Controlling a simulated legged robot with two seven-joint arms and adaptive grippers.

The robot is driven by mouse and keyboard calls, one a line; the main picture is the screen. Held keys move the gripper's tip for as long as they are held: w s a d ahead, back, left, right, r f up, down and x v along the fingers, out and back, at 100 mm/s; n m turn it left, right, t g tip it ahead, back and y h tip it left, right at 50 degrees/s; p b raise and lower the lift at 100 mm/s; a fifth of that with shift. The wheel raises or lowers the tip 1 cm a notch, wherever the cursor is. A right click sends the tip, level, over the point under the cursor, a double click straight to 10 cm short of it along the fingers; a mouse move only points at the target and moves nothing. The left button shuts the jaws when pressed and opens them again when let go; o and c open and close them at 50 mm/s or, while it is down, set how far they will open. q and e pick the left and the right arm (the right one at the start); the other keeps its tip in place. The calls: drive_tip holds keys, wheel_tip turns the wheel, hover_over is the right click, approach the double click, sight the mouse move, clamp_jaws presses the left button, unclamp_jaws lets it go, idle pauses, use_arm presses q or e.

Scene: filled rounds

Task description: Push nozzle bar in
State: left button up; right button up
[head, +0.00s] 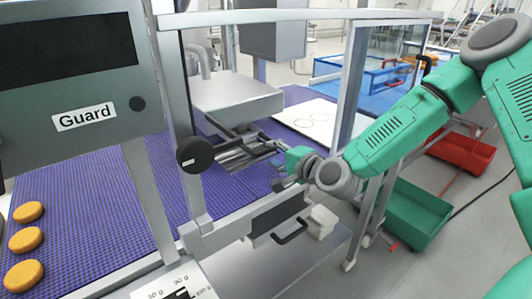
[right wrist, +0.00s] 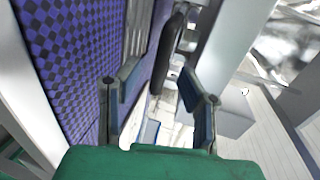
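The metal nozzle bar (head: 240,157) appears to be the grey slotted piece below the grey box-shaped head of the machine (head: 236,97), over the purple belt. My right gripper (head: 279,172) is at its right end, by the frame's opening; whether they touch I cannot tell. In the right wrist view the two fingers of my right gripper (right wrist: 158,88) stand apart with a gap between them. A dark rounded bar (right wrist: 171,48) shows beyond the gap, and nothing is clearly held. My left gripper is out of view.
A grey frame post (head: 352,80) and a round black knob (head: 195,154) stand near the arm. A drawer with a black handle (head: 290,231) is below. The purple belt (head: 90,185) carries orange rounds (head: 26,239) at left. Green (head: 415,215) and red (head: 463,152) crates stand right.

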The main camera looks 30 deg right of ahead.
sight(270, 151)
drive_tip(key=x, duration=0.3)
drive_tip(key=shift+w+a, duration=0.1)
drive_tip(key=shift+w, duration=0.25)
drive_tip(key=shift+d+f, duration=0.15)
drive_tip(key=shift+d, duration=0.25)
drive_tip(key=shift+a, duration=0.15)
clamp_jaws()
drive_tip(key=shift+a, duration=0.1)
drive_tip(key=shift+w+b, duration=0.5)
drive_tip(key=shift+a, duration=0.1)
